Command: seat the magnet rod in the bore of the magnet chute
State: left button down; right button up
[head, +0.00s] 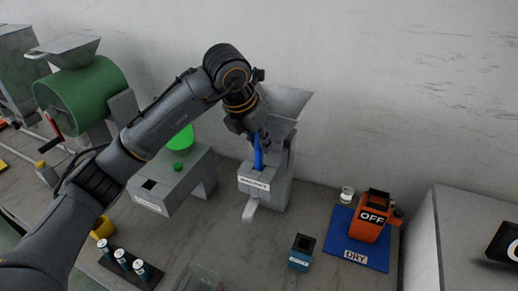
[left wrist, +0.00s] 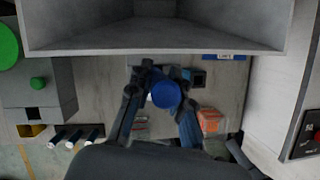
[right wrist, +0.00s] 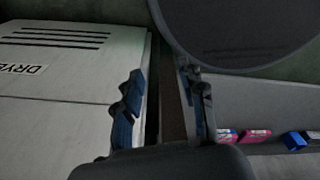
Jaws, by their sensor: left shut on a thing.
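The magnet rod (head: 258,154) is blue and stands nearly upright at the front of the grey magnet chute (head: 278,190). My left gripper (head: 257,136) is shut on the rod's upper part. The rod's lower end meets the opening above the chute's white label; how deep it sits I cannot tell. In the left wrist view the rod's round blue end (left wrist: 166,94) shows between the fingers, and the chute's hopper (left wrist: 150,48) fills the top. My right gripper (right wrist: 163,105) shows only in the right wrist view, fingers apart and empty.
A grey machine with a green button (head: 178,167) stands left of the chute. A small dark box (head: 301,252), a blue mat (head: 372,254) and an orange unit marked OFF (head: 371,220) are to the right. A rack of vials (head: 122,259) stands front left. The wall is close behind.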

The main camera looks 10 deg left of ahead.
aim_at(256, 146)
pick_arm(q)
notch_tip(256, 146, down, 3)
jog(key=shift+f+p, duration=0.15)
jog(key=shift+p, duration=0.25)
jog(key=shift+f, duration=0.2)
jog(key=c, duration=1.2)
grip_release()
jog(key=shift+r, duration=0.15)
jog(key=b+v, duration=0.3)
jog(key=v, duration=0.9)
